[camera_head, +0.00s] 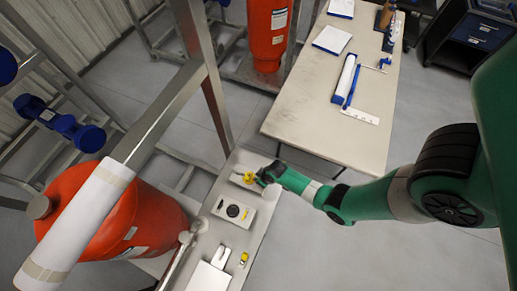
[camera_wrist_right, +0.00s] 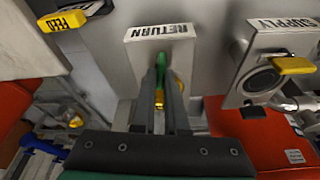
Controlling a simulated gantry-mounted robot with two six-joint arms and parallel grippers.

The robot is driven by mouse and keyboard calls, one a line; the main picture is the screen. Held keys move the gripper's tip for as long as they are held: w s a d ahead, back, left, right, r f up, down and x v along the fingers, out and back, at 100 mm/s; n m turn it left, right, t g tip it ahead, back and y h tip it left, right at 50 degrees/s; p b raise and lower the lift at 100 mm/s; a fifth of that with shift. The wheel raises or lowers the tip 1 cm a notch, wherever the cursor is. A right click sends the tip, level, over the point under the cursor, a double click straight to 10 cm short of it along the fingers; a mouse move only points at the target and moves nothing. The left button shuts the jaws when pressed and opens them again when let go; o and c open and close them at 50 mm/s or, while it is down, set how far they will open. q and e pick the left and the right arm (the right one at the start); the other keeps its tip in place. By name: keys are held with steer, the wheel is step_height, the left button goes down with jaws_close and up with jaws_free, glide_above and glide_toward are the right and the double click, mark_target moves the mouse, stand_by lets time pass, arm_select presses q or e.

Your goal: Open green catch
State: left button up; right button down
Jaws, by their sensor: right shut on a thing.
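The green catch (camera_wrist_right: 161,62) sits below the plate lettered RETURN (camera_wrist_right: 160,32) in the right wrist view. My right gripper (camera_wrist_right: 160,88) has its two fingers closed around the catch, which shows as a thin green strip between them. The fingers hide most of the catch. In the head view my right gripper (camera_head: 264,176) reaches from the right to the far end of the narrow grey panel (camera_head: 234,160). The green catch cannot be made out there. My left gripper is not in view.
A yellow FEED handle (camera_wrist_right: 66,20) and a SUPPLY box (camera_wrist_right: 262,80) with a yellow handle (camera_wrist_right: 292,65) flank the catch. Orange tanks (camera_head: 130,212) stand left of the panel and behind. A table (camera_head: 315,100) lies beyond my right arm.

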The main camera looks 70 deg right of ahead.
steer(key=shift+m, duration=0.6)
steer(key=shift+m+g+h, duration=0.3)
steer(key=shift+m+h, duration=0.2)
steer(key=shift+m, duration=1.2)
